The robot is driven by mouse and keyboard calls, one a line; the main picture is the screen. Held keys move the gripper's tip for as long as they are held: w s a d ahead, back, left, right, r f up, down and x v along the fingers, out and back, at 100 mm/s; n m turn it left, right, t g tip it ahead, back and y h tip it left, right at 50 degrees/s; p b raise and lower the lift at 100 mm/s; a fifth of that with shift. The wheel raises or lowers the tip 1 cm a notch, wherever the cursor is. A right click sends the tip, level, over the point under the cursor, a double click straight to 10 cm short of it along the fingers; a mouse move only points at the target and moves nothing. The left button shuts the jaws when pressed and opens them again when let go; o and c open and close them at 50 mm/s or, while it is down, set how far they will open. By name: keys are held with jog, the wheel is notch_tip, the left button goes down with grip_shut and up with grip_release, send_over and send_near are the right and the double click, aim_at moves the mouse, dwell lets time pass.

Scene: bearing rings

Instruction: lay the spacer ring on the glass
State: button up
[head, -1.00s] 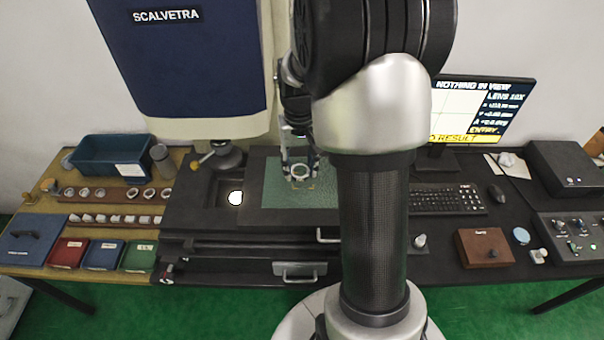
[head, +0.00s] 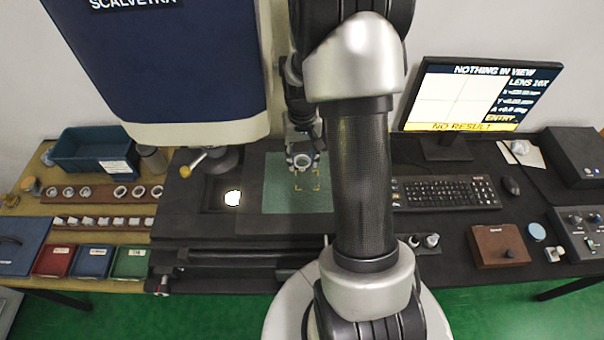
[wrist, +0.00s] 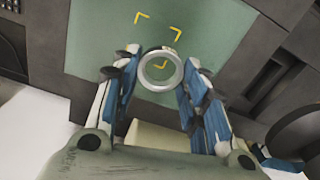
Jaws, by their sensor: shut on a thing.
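The spacer ring (head: 303,168) is a pale metal ring, held flat between the fingertips of my gripper (head: 303,161). In the wrist view the ring (wrist: 161,88) sits between the two blue-sided fingers of my gripper (wrist: 161,71), which are shut on it. The glass (head: 278,196) is a green plate with yellow corner marks. It fills the upper middle of the wrist view (wrist: 100,50). The ring is over the glass, behind most of the marks in the head view; one mark shows through its hole. The gap between ring and glass is hard to judge.
A blue and white measuring head (head: 160,70) hangs at the left, near a lit round spot (head: 233,198). A wooden bench with ring racks (head: 100,193) and a blue bin (head: 95,152) stands left. The keyboard (head: 445,193) and monitor (head: 465,97) are right.

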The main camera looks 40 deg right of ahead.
aim_at(302, 179)
notch_tip(302, 179, down, 8)
jog(key=shift+w+r+b, duration=0.1)
jog(key=shift+r+b, duration=0.05)
jog(key=shift+b, duration=0.35)
jog(key=shift+r, duration=0.1)
jog(key=o, duration=0.6)
jog(key=shift+f, duration=0.25)
jog(key=o, duration=0.5)
jog(key=shift+r, duration=0.1)
notch_tip(302, 179, up, 12)
jog(key=shift+r+p, duration=0.15)
jog(key=shift+p, duration=0.85)
